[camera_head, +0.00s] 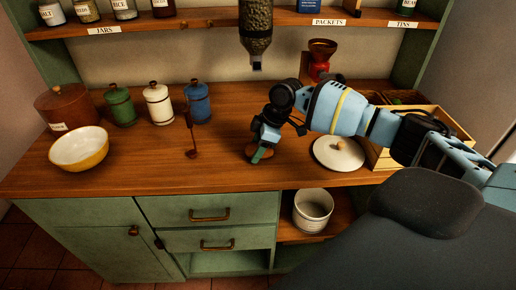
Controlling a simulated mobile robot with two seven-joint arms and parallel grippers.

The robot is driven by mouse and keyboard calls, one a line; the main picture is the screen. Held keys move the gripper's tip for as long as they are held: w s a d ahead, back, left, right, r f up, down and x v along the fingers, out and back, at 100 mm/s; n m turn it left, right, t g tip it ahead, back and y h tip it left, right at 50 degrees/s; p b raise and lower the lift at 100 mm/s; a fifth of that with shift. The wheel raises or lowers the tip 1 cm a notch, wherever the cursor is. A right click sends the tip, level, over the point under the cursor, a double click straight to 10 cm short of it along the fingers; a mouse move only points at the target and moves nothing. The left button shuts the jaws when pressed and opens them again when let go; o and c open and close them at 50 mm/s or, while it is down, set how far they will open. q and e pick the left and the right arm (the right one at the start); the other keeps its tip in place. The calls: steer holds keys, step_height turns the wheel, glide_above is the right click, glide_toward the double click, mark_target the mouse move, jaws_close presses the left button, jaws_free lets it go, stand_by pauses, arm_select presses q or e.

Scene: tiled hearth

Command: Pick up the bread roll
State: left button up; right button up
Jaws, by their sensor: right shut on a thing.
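A small brown rounded thing, which looks like the bread roll (267,158), is low on the wooden counter near its front edge. My right gripper (259,154) reaches down over it from the right and is shut on it. The fingers hide much of the roll, and I cannot tell whether it still touches the counter. My left gripper is not in view.
Left are a dark ladle (191,140), blue, white and green canisters, and a yellow bowl (79,155). A grain dispenser (257,40) hangs above.

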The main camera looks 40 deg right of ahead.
mark_target(253, 146)
steer(key=shift+r, duration=0.6)
step_height(253, 146, up, 2)
steer(key=shift+r, duration=0.15)
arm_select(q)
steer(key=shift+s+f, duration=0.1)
arm_select(e)
steer(key=s+d, duration=0.2)
steer(key=s, duration=0.2)
steer(key=s+d+r, duration=0.1)
steer(key=s+d, duration=0.1)
steer(key=s, duration=0.3)
steer(key=s+d, duration=0.3)
steer(key=s, duration=0.2)
steer(key=shift+s+r, duration=0.2)
steer(key=shift+r, duration=0.05)
